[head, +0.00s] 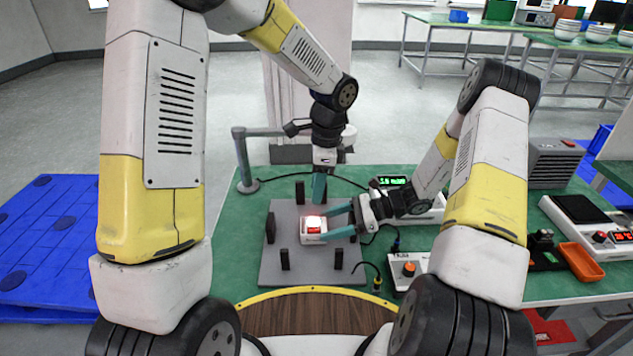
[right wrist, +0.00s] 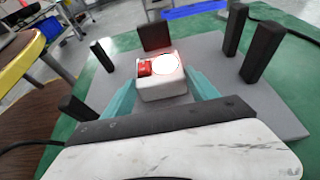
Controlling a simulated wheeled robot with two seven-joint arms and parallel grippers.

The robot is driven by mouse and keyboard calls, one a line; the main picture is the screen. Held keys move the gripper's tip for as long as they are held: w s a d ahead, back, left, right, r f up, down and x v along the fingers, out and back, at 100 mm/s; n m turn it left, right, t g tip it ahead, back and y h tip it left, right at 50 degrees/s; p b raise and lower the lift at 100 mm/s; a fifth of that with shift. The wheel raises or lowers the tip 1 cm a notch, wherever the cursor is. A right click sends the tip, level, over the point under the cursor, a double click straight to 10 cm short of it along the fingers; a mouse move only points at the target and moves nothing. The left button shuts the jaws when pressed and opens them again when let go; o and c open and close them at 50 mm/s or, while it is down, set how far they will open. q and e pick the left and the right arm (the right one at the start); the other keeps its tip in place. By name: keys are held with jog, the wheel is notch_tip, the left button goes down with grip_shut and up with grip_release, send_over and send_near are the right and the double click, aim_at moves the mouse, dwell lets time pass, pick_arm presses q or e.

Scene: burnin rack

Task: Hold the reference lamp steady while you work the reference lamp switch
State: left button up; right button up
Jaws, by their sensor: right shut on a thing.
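The reference lamp (head: 313,238) is a small white box with a glowing top, standing on a grey plate. It also shows in the right wrist view (right wrist: 163,90). Its switch is the small red part (right wrist: 144,68) beside the bright round light (right wrist: 168,66). My right gripper (head: 334,228) is shut on the lamp, with one teal finger along each side. My left gripper (head: 319,188) points down behind and above the lamp, apart from the switch. Its fingers overlap in the head view, so their opening is unclear. The right wrist view does not show it.
The grey plate (head: 280,268) carries several dark upright posts around the lamp. A box with an orange knob (head: 409,268) and cables lie to the right on the green table (head: 232,270). An orange tray (head: 581,262) is farther right. The table's left strip is clear.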

jog(key=o, duration=1.6)
jog(key=shift+d, duration=0.15)
